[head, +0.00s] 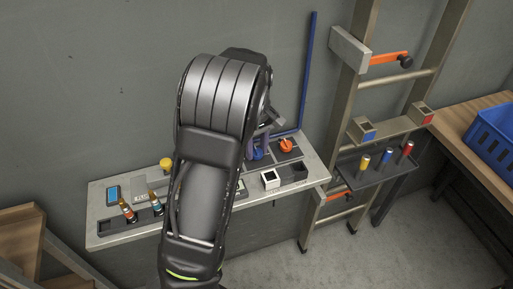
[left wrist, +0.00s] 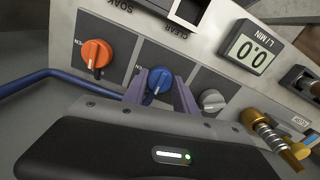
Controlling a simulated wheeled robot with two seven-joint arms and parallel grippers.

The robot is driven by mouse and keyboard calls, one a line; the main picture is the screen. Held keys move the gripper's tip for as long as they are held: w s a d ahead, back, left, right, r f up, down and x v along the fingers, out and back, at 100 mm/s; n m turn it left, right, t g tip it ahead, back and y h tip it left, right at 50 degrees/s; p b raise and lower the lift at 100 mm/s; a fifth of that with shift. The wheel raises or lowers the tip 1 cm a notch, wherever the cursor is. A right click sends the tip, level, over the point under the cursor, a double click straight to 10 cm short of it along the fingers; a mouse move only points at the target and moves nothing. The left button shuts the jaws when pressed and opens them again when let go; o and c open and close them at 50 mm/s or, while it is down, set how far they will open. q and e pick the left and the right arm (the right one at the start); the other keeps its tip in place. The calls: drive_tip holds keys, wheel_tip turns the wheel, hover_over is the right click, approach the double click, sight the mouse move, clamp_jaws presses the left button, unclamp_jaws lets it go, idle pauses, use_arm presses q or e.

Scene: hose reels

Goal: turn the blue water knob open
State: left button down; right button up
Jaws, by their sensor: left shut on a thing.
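The blue knob (left wrist: 158,81) sits on a dark plate on the grey panel, with a white pointer line on its face. My left gripper (left wrist: 161,92) is shut on it, one purple finger on each side. In the head view the left gripper (head: 259,146) reaches down to the panel at the blue knob (head: 259,155), mostly hidden behind my arm. My right gripper is not in view.
An orange knob (left wrist: 96,54) and a grey knob (left wrist: 211,100) flank the blue one closely. A brass fitting (left wrist: 262,125) is at the right. A blue pipe (head: 307,75) runs up the wall behind. A ladder (head: 352,100) stands to the right of the panel.

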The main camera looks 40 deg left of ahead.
use_arm(q)
drive_tip(key=shift+m, duration=0.3)
drive_tip(key=m, duration=0.3)
drive_tip(key=m+b, duration=0.1)
drive_tip(key=m, duration=0.3)
drive_tip(key=shift+m, duration=0.3)
drive_tip(key=m+b, duration=0.1)
drive_tip(key=m, duration=0.4)
drive_tip(key=m+b, duration=0.1)
drive_tip(key=m, duration=0.3)
drive_tip(key=shift+m, duration=0.3)
drive_tip(key=shift+r, duration=0.1)
drive_tip(key=c, duration=1)
unclamp_jaws()
drive_tip(key=shift+o, duration=0.2)
